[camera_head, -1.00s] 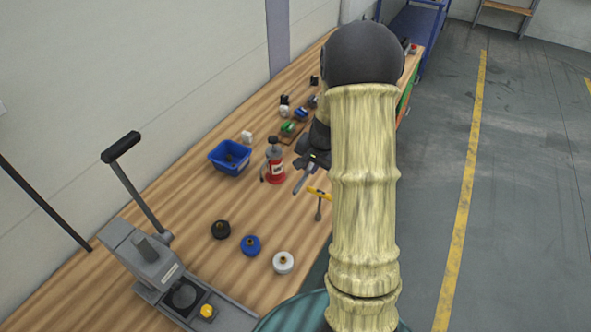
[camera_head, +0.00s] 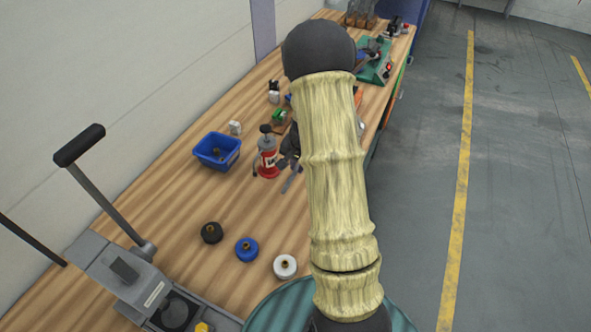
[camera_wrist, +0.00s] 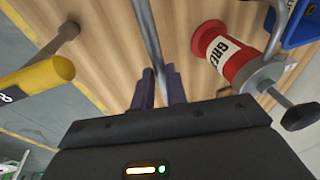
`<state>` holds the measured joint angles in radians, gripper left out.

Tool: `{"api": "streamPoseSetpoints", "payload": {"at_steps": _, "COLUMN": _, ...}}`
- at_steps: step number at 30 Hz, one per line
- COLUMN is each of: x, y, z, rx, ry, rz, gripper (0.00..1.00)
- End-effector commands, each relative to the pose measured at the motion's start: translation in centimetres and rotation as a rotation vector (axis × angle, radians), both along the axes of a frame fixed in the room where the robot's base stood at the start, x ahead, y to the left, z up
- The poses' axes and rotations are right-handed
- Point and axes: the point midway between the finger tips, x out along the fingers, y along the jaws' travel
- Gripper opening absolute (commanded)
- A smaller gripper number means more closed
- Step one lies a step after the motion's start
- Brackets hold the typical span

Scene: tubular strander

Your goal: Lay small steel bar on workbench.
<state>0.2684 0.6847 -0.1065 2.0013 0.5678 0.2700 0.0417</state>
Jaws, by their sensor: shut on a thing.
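The small steel bar (camera_wrist: 148,35) is a thin grey rod. In the wrist view it runs from between the dark fingers of my gripper (camera_wrist: 158,86) toward the top edge. My gripper is shut on it. In the head view my gripper (camera_head: 289,153) is mostly hidden behind my arm, and the bar (camera_head: 292,182) points down and left over the workbench, beside a red can. The workbench (camera_head: 180,270) has a striped wooden top. I cannot tell whether the bar touches it.
The red can (camera_head: 267,160) stands close left of the bar, with a blue bin (camera_head: 217,151) beyond. A yellow-ended tool (camera_wrist: 40,77) shows at left in the wrist view. Black, blue (camera_head: 247,249) and white round pieces lie nearer. A grey lever machine (camera_head: 125,270) stands front left.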

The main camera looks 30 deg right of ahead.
Motion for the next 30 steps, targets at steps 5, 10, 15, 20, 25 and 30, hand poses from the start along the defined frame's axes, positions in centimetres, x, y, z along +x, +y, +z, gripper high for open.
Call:
{"api": "streamPoseSetpoints", "payload": {"at_steps": 5, "x": -0.01, "y": 0.00, "z": -0.84, "rx": -0.002, "ry": 0.001, "rz": 0.000, "gripper": 0.00}}
{"api": "streamPoseSetpoints", "payload": {"at_steps": 10, "x": 0.00, "y": 0.00, "z": -0.75, "rx": -0.002, "ry": 0.001, "rz": 0.000, "gripper": 0.00}}
{"api": "streamPoseSetpoints", "payload": {"at_steps": 15, "x": 0.00, "y": 0.00, "z": -0.68, "rx": -0.004, "ry": 0.003, "rz": -0.001, "gripper": 0.00}}
{"api": "streamPoseSetpoints", "payload": {"at_steps": 20, "x": 0.04, "y": 0.04, "z": -0.50, "rx": -0.011, "ry": 0.014, "rz": 0.000, "gripper": 0.00}}
{"api": "streamPoseSetpoints", "payload": {"at_steps": 25, "x": 0.11, "y": 0.13, "z": -0.41, "rx": -0.025, "ry": 0.032, "rz": 0.000, "gripper": 0.00}}
{"api": "streamPoseSetpoints", "payload": {"at_steps": 30, "x": 0.13, "y": 0.22, "z": -0.40, "rx": -0.041, "ry": 0.050, "rz": 0.000, "gripper": 0.00}}
